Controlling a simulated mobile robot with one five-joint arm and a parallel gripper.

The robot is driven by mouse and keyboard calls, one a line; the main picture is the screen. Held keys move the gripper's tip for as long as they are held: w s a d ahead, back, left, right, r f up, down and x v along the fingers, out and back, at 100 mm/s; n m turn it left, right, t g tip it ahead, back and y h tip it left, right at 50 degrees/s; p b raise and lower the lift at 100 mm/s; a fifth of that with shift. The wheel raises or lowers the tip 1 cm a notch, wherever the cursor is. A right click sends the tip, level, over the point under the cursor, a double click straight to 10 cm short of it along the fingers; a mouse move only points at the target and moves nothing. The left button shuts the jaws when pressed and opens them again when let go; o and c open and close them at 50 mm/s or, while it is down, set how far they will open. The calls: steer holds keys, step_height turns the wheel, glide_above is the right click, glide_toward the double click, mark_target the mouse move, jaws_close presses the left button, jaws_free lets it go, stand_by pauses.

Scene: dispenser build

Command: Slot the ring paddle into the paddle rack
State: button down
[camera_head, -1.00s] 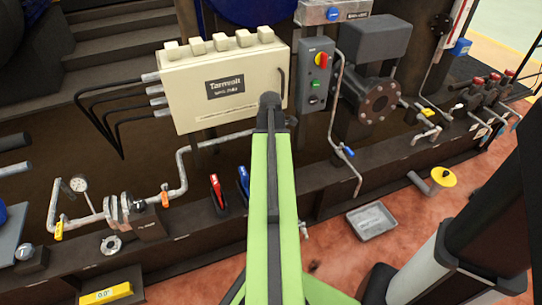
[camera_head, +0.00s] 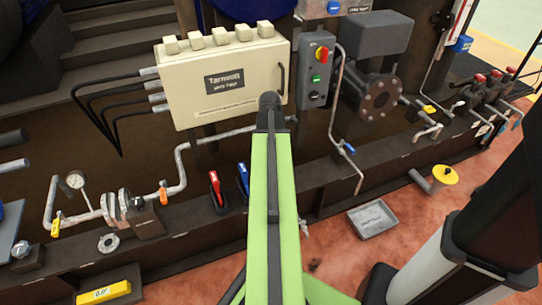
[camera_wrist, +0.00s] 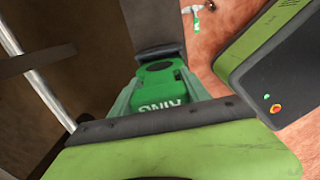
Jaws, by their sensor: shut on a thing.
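My gripper (camera_wrist: 163,82) is shut on a green piece lettered RING, the ring paddle (camera_wrist: 160,108), seen upside down in the wrist view. Its far end is partly hidden by a dark part, and I cannot see its tip. In the head view my green arm hides both gripper and paddle. A red-handled paddle (camera_head: 215,187) and a blue-handled paddle (camera_head: 243,178) stand upright side by side just left of my arm. They appear to sit in a dark holder, perhaps the paddle rack (camera_head: 220,209); I cannot make out a free slot.
A cream control cabinet (camera_head: 222,85) and a grey button box (camera_head: 317,80) stand behind my arm. Pipework with a gauge (camera_head: 76,180) lies left. A grey tray (camera_head: 372,219) is on the reddish floor, with open floor around it.

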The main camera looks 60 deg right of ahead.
steer(key=shift+f+b, duration=0.7)
steer(key=shift+f, duration=0.1)
steer(key=shift+f+b, duration=1.5)
steer(key=shift+f, duration=0.1)
steer(key=shift+f+b, duration=0.7)
steer(key=shift+b, duration=0.1)
jaws_free()
stand_by(0.3)
